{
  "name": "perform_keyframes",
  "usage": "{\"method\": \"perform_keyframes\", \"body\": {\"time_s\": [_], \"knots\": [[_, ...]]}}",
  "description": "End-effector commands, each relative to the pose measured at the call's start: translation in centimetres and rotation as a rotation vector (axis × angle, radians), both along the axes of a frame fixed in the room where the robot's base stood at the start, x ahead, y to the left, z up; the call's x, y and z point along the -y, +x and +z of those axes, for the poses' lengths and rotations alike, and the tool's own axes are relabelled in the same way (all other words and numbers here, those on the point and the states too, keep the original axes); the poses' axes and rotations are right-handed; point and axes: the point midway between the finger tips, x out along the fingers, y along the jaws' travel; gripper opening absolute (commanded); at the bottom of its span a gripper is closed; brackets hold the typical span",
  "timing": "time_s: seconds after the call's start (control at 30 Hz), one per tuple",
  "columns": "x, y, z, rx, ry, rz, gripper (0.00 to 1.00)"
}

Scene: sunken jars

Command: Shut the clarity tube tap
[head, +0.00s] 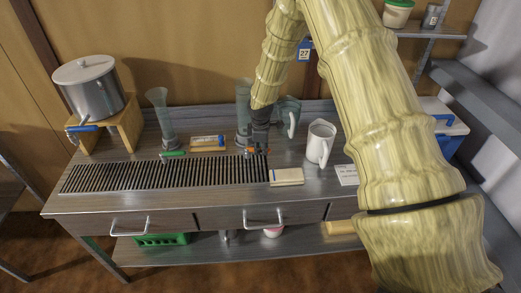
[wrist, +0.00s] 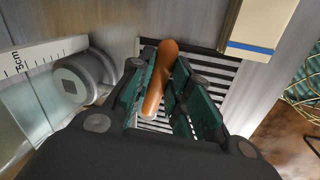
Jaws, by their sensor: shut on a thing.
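The clear tube with a cm scale (wrist: 40,95) lies at the left in the wrist view, with a grey tap body (wrist: 85,78) at its base. In the head view the tube (head: 243,112) stands at the back of the grating, partly behind my arm. The orange-brown tap lever (wrist: 160,80) sits between the fingers of my gripper (wrist: 158,95), which is shut on it. The lever also shows in the head view (head: 258,151), below my gripper. Where the lever joins the tap is hard to see.
Another clear tube (head: 160,118) with a green tap (head: 172,154) stands to the left. A white mug (head: 320,143) and a clear jug (head: 289,115) are close on the right. A pale block (head: 287,177) lies in front. A metal pot (head: 90,88) stands far left.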

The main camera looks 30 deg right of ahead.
Motion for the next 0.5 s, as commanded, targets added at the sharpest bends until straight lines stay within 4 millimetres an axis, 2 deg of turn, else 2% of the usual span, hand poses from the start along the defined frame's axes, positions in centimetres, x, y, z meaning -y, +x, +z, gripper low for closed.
{"method": "perform_keyframes", "body": {"time_s": [0.2, 0.5], "knots": [[0.40, 0.61, -0.02, 0.001, 0.002, 0.112, 0.00], [0.48, 0.94, -0.05, 0.001, 0.001, 0.182, 0.00]]}}
